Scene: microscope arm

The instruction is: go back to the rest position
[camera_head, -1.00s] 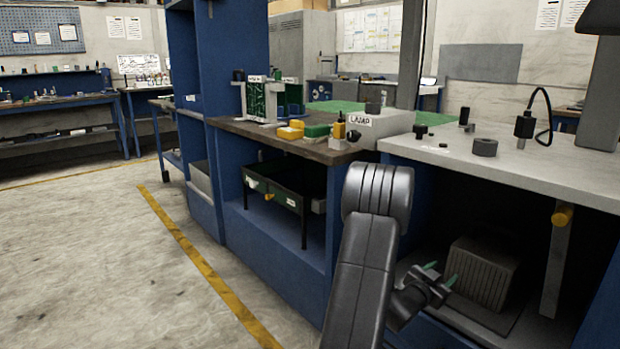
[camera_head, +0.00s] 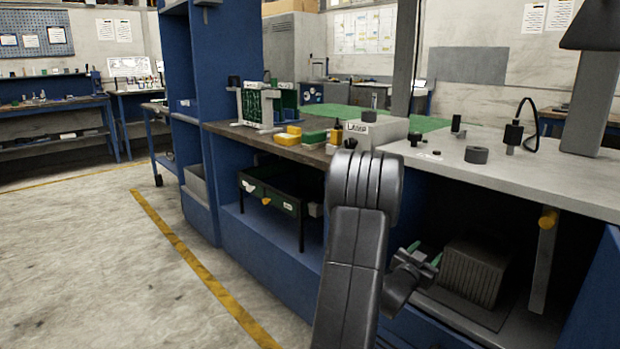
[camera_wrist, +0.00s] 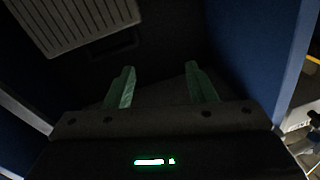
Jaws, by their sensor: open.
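My gripper (camera_head: 424,256) hangs low at the front of the open shelf bay under the grey bench, to the right of my raised arm link. Its two green fingers are apart with nothing between them. In the wrist view my gripper (camera_wrist: 162,88) is also open and empty, with dark shelf space beyond the fingertips. A ribbed grey box (camera_head: 472,272) sits in the bay to the right of the gripper, apart from it. The ribbed box also shows at the top left of the wrist view (camera_wrist: 75,20).
Blue panels (camera_wrist: 245,50) flank the gripper. The floor (camera_head: 90,260) at left is clear.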

